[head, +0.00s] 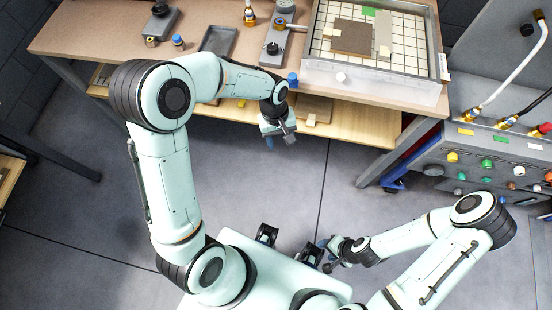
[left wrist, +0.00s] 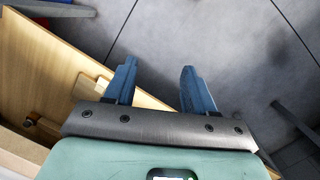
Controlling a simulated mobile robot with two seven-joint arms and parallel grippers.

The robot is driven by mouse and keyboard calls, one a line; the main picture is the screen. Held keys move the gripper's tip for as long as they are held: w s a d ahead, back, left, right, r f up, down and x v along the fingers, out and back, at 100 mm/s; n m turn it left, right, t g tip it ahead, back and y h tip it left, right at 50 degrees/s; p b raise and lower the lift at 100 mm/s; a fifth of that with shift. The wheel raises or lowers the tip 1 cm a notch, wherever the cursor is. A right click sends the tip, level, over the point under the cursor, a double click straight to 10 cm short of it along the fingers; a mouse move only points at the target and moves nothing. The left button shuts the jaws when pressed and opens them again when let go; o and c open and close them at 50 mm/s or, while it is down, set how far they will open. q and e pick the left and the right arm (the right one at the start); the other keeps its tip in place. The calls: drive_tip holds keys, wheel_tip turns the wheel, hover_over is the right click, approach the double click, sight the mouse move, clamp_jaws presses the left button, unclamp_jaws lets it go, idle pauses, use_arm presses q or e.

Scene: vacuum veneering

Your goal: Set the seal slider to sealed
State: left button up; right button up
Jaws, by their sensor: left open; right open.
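The framed vacuum bed (head: 312,68) with a white gridded surface lies on the workbench at upper right. My left gripper (head: 272,141) points down in front of the bench edge, away from the bed. In the left wrist view its blue fingers (left wrist: 159,70) are apart with nothing between them. My right gripper (head: 325,254) is low by my base, open, with no object visible in it.
A brown panel (head: 352,37) and a beige strip (head: 383,38) lie on the bed. A grey tray (head: 218,40) and small fittings stand left of it. A lower wooden shelf (head: 365,124) runs under the bench. A control console (head: 490,150) with hoses stands at right.

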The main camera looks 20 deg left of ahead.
use_arm(q)
drive_tip(key=s+d+f+m+h+b, duration=0.1)
drive_tip(key=s+f, duration=0.4)
drive_tip(key=f, duration=0.7)
drive_tip(key=shift+s+d+b, duration=0.2)
drive_tip(key=shift+b, duration=0.1)
use_arm(e)
drive_tip(key=shift+s+f, duration=0.75)
drive_tip(key=shift+f, duration=0.25)
